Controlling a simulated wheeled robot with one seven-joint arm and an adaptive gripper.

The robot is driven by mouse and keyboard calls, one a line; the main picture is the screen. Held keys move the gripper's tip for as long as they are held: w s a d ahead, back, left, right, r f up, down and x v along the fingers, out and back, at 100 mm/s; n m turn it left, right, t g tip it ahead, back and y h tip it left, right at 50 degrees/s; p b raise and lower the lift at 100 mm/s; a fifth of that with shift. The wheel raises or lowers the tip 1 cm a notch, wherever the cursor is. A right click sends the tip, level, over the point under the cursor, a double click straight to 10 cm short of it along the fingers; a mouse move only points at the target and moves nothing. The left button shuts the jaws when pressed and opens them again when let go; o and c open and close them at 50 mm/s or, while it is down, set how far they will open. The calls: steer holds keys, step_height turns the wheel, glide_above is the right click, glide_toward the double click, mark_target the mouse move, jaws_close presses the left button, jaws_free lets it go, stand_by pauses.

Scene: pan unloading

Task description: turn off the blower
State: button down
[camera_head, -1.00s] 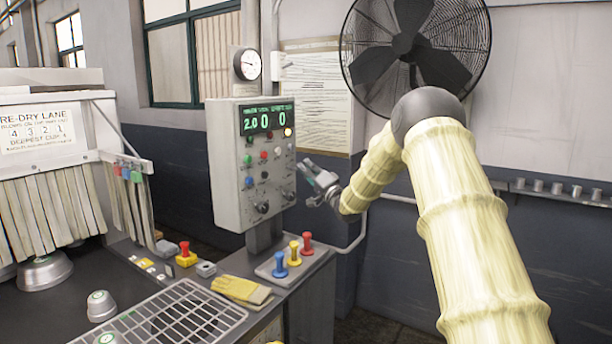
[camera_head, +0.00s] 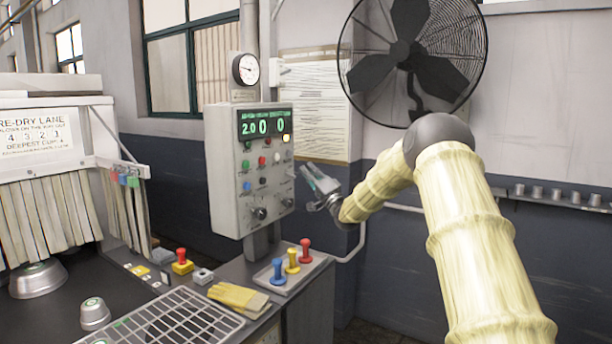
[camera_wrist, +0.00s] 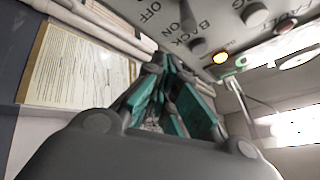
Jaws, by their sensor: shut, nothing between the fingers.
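The blower's control is not clearly identified; a grey control box (camera_head: 225,175) stands on a post at the middle, with a green-digit display (camera_head: 264,123), coloured buttons and dark knobs on its face. In the wrist view, the panel (camera_wrist: 225,22) shows part of its lettering, "ON", "OFF" and "BACK", beside a dark switch (camera_wrist: 198,47) and a lit yellow lamp (camera_wrist: 220,57). My gripper (camera_head: 308,188) is just right of the box, apart from its face. Its fingers (camera_wrist: 160,85) are shut and empty, close to the panel in the wrist view.
A large caged fan (camera_head: 412,55) is on the wall behind my arm. Blue, yellow and red pegs (camera_head: 292,260) stand on a tray below the box. Yellow gloves (camera_head: 238,297) and a wire rack (camera_head: 165,322) lie on the bench. A notice (camera_head: 315,105) hangs behind the box.

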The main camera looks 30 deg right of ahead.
steer(key=d+r+b+v, duration=0.1)
steer(key=b+v, duration=0.1)
steer(key=v, duration=0.7)
steer(key=shift+s+d, duration=0.2)
steer(key=shift+s, duration=0.3)
stand_by(0.4)
